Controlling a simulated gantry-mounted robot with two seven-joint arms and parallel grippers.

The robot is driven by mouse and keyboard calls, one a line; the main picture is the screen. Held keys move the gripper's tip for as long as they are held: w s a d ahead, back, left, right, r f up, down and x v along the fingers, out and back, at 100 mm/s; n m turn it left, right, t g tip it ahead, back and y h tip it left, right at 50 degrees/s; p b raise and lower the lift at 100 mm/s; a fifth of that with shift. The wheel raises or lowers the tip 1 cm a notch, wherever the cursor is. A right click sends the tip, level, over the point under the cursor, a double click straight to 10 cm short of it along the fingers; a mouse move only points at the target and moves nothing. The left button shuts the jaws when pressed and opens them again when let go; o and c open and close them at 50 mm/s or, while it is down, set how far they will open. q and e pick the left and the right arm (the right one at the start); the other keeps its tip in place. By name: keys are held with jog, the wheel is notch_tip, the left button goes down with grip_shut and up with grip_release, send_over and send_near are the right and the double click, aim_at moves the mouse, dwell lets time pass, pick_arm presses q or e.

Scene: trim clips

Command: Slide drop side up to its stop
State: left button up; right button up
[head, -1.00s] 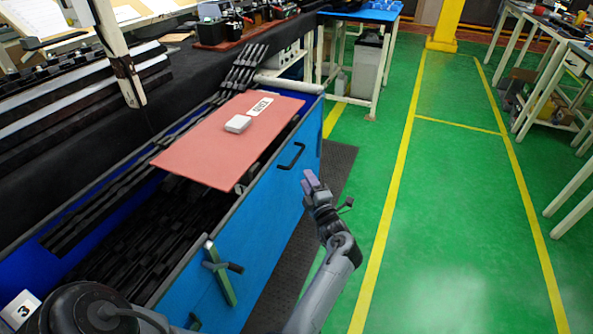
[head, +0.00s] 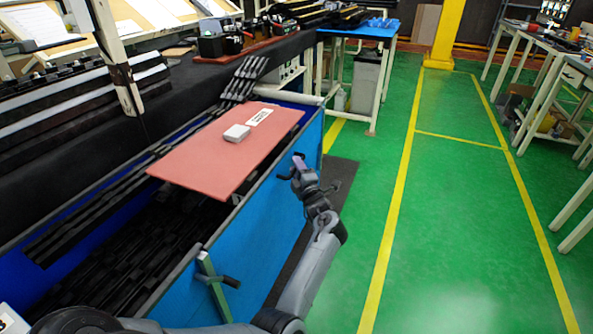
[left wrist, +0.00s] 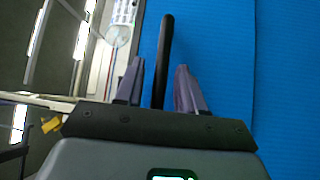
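The drop side (head: 268,222) is the blue front panel of the long bin. Its black bar handle, seen earlier in the head view, is now mostly hidden there behind my left gripper (head: 297,170). In the left wrist view the handle (left wrist: 165,50) runs between the two spread fingers of my left gripper (left wrist: 158,82), with visible gaps on both sides. The gripper is open and not closed on the handle. The blue panel (left wrist: 215,60) fills the right of that view. My right gripper is not in view.
Dark clips fill the bin. The green floor (head: 440,230) at right is free.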

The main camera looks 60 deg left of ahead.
pick_arm(q)
jog(key=shift+c, duration=0.5)
grip_shut()
jog(key=shift+a+r+p, duration=0.1)
jog(key=shift+r+p, duration=0.25)
jog(key=shift+r, duration=0.15)
jog(key=shift+o, duration=0.5)
grip_release()
jog(key=shift+f, duration=0.1)
